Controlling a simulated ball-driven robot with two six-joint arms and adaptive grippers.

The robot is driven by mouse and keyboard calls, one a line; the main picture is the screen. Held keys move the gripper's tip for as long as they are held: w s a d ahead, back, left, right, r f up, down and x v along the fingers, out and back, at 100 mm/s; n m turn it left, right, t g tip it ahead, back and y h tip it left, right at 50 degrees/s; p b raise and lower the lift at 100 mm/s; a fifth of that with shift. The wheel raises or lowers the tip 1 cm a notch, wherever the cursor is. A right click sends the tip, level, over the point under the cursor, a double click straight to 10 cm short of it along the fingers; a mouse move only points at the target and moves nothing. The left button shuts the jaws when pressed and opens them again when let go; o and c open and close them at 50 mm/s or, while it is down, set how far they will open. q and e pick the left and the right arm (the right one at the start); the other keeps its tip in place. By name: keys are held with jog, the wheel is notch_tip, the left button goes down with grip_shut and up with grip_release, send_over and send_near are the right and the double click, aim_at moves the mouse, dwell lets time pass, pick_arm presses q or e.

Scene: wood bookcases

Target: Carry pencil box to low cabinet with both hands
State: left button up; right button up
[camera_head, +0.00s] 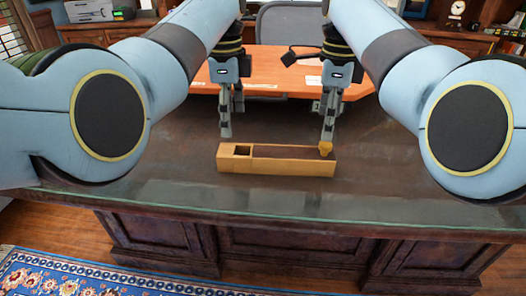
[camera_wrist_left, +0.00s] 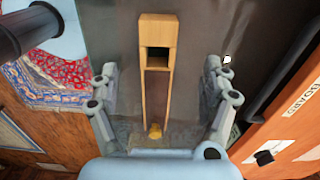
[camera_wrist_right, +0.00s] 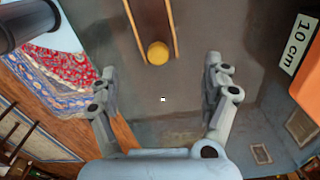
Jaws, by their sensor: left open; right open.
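The pencil box (camera_head: 275,168), a long light-wood box with a dark inside, a small square compartment at its left end and a yellow knob at its right, lies on the dark desk (camera_head: 150,172). My left gripper (camera_head: 226,132) is open and empty near its left end. My right gripper (camera_head: 328,130) is open near the knob end. The left wrist view shows the box (camera_wrist_left: 158,30) lengthwise between the spread fingers; the right wrist view shows its knob end (camera_wrist_right: 158,53) above the middle, with nothing gripped. I cannot tell which furniture is the low cabinet.
An orange board or tabletop (camera_head: 285,66) with white labels is behind the box. A grey chair back (camera_head: 290,22) stands beyond it. Wooden furniture with a printer (camera_head: 90,10) is at the back left, and a clock (camera_head: 457,8) at the back right. Bare desk surrounds the box.

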aim_at(233, 150)
pick_arm(q)
jog(key=shift+s+r, duration=0.15)
jog(key=shift+s, duration=0.05)
pick_arm(e)
jog(key=shift+s+r, duration=0.15)
jog(key=shift+s, duration=0.05)
pick_arm(q)
jog(key=shift+w+f, duration=0.1)
jog(key=shift+f, duration=0.3)
pick_arm(e)
jog(key=shift+f, duration=0.4)
pick_arm(q)
notch_tip(233, 150, down, 10)
jog(key=shift+f, duration=0.1)
pick_arm(e)
notch_tip(233, 150, down, 10)
jog(key=shift+f, duration=0.1)
pick_arm(q)
jog(key=c, duration=1.4)
pick_arm(e)
jog(key=c, duration=1.4)
pick_arm(q)
jog(key=shift+c, duration=0.5)
